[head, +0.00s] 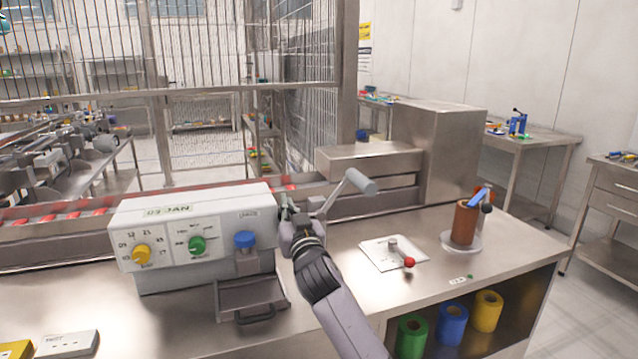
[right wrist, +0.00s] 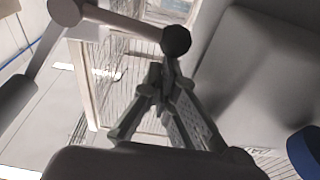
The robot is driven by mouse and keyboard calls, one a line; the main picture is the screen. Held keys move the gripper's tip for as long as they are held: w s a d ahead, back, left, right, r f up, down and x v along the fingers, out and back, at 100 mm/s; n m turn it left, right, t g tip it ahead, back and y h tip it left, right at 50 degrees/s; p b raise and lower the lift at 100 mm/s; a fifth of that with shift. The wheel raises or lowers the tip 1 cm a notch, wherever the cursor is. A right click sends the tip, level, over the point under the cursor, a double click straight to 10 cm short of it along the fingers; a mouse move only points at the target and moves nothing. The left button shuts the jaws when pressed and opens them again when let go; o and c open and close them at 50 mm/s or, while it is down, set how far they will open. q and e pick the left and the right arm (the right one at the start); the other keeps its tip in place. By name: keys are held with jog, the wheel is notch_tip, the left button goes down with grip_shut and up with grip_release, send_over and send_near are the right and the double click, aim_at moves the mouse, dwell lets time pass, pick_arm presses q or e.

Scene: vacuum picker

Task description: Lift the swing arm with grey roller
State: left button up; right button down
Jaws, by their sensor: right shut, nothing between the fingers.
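The swing arm (head: 335,196) slants up to the right beside the white machine, with its grey roller (head: 360,182) at the upper end. My right gripper (head: 287,210) is shut and empty, close to the machine's right end and left of the swing arm. In the right wrist view the swing arm (right wrist: 120,27) crosses the top, with the roller (right wrist: 20,92) at left and a dark round end near my shut fingertips (right wrist: 164,78). I cannot tell whether they touch. My left gripper is not in view.
The white machine (head: 190,205) has yellow, green and blue knobs and an open metal tray (head: 250,297) in front. A white plate with a red-knobbed lever (head: 393,252) and a brown roll (head: 464,222) stand on the steel table to the right. A conveyor (head: 60,227) runs behind.

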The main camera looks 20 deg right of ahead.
jog(key=shift+a+f+n, duration=0.15)
jog(key=shift+f+n, duration=0.1)
jog(key=shift+n, duration=0.15)
dwell(0.3)
jog(key=s+r+p, duration=0.2)
jog(key=s, duration=0.7)
jog(key=shift+d+r, duration=0.15)
jog(key=shift+d, duration=0.1)
jog(key=shift+s, duration=0.1)
